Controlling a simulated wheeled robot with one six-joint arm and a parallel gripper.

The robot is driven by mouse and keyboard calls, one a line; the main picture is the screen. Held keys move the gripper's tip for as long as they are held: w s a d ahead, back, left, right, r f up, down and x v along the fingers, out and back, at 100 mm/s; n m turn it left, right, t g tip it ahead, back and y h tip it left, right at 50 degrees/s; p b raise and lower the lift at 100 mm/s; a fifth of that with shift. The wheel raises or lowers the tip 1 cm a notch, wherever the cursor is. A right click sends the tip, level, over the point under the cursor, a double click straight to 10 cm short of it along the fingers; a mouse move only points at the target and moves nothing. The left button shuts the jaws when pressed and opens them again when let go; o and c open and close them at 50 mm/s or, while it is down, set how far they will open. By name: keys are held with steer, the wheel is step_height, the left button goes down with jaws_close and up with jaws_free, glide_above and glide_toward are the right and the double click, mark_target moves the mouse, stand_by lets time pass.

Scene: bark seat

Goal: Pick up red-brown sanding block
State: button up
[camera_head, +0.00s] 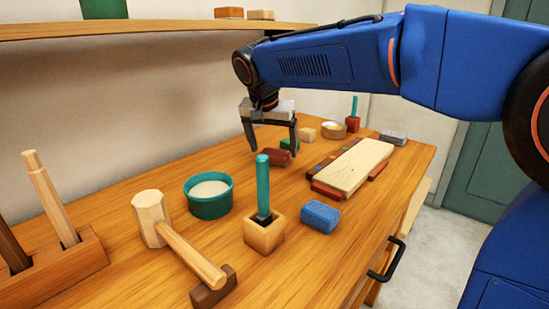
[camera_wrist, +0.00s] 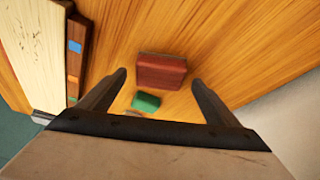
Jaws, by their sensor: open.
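In the wrist view the same block (camera_wrist: 161,71) lies flat, ahead of and between the two fingertips. My gripper (camera_head: 270,152) points down over it with its fingers spread and nothing between them. The fingers also show in the wrist view (camera_wrist: 158,78), one on each side of the block's line. I cannot tell the exact height of the fingertips above the bench.
A green block (camera_wrist: 146,102) lies close to the red-brown one. A pale board (camera_head: 352,164) on dark red pieces lies to the right. A blue block (camera_head: 320,216), a wooden holder (camera_head: 264,233), a teal bowl (camera_head: 209,207) and a mallet (camera_head: 178,240) stand nearer the front.

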mark_target(274, 153)
steer(key=shift+w+d+f, duration=0.1)
steer(key=shift+w+f, duration=0.15)
steer(key=shift+f, duration=0.35)
steer(key=shift+c, duration=0.6)
steer(key=c, duration=1.1)
steer(key=shift+c, duration=0.2)
step_height(274, 153, up, 10)
